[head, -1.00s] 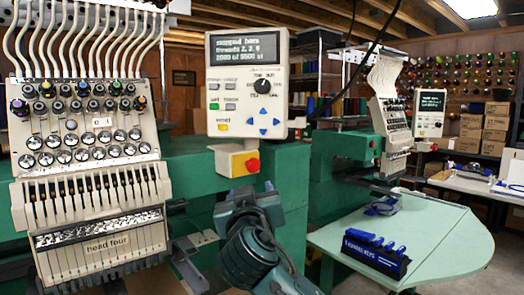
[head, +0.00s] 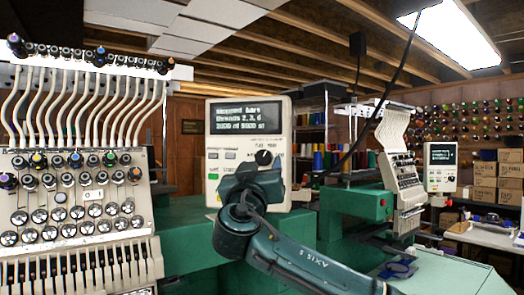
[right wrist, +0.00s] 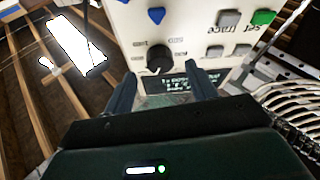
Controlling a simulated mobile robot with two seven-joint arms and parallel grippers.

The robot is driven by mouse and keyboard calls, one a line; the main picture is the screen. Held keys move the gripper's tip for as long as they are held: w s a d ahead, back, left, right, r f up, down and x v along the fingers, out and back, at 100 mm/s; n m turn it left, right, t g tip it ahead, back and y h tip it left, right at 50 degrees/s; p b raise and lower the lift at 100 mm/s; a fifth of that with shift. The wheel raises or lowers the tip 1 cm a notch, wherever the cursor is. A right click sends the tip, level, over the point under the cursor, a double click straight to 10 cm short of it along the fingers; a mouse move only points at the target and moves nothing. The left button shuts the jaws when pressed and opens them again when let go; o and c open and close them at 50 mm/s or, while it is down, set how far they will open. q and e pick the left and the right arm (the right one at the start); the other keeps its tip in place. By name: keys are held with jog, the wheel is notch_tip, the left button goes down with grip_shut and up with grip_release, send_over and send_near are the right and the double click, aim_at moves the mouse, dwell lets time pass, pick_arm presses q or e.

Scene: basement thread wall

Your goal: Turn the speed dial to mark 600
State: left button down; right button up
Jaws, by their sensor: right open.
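The speed dial is a black round knob (head: 264,157) on the cream control panel (head: 214,196) below its dark screen (head: 246,117). In the right wrist view the knob (right wrist: 160,59) appears upside down, with small printed marks around it that are too small to read. I cannot tell its setting. My right gripper (head: 250,172) is in front of the panel and hides its lower part in the head view. In the right wrist view its two fingers (right wrist: 161,78) are spread apart, one toward each side of the knob, with nothing between them. My left gripper is not in view.
An embroidery head with several needles and thread tubes (head: 77,210) stands left of the panel. Green machine arms (head: 355,212) and a second machine (head: 398,165) are to the right. A pale table (head: 450,275) is at lower right. A dark cable hangs from the ceiling.

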aim_at(263, 160)
jog(key=shift+p+x, duration=0.35)
jog(key=shift+x, duration=0.85)
jog(key=shift+w+r, duration=0.15)
jog(key=shift+w, duration=0.25)
jog(key=c, duration=1)
